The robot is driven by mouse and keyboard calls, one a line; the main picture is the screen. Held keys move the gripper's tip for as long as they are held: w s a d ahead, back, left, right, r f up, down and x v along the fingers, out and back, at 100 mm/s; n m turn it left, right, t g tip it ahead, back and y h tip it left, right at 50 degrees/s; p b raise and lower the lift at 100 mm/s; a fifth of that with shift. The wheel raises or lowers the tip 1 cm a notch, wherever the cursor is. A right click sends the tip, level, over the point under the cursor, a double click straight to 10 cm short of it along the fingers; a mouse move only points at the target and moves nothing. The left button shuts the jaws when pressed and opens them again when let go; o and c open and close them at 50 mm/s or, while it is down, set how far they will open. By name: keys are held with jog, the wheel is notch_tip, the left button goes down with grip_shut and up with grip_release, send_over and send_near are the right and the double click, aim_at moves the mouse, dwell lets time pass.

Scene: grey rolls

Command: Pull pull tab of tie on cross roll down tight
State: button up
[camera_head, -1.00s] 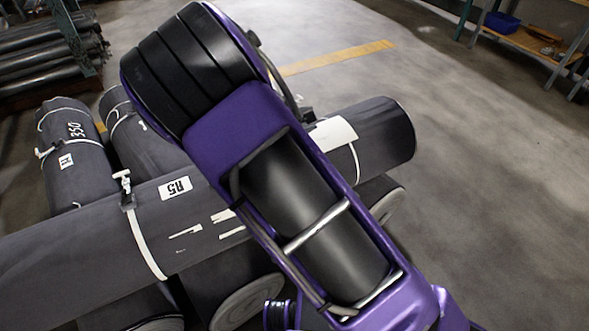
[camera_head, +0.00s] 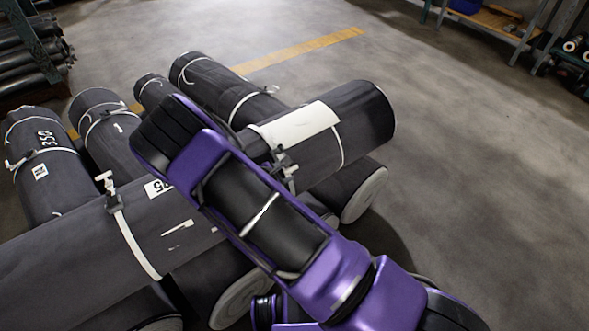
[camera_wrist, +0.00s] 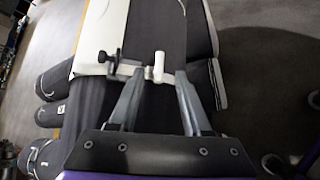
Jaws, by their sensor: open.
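The grey cross roll (camera_head: 70,245) lies across several other rolls, with its label partly behind my arm. A second tie (camera_head: 338,146) circles the right part, near a white patch; buckle-like parts (camera_head: 281,163) show beside my arm. In the wrist view, my gripper (camera_wrist: 161,72) is open over a roll. I cannot tell whether the fingers touch the tab. My arm hides the gripper in the head view.
Other tied rolls (camera_head: 40,165) lie beneath and behind the cross roll. A rack of dark rolls (camera_head: 22,62) stands at the far left, and a shelf (camera_head: 490,25) at the top right. The floor (camera_head: 480,190) at right is clear.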

aim_at(293, 168)
jog(key=b+x, duration=0.1)
jog(key=x, duration=0.7)
jog(key=shift+w+d+f, duration=0.1)
jog(key=shift+w+d, duration=0.05)
jog(key=shift+w, duration=0.05)
grip_shut()
dwell(1.1)
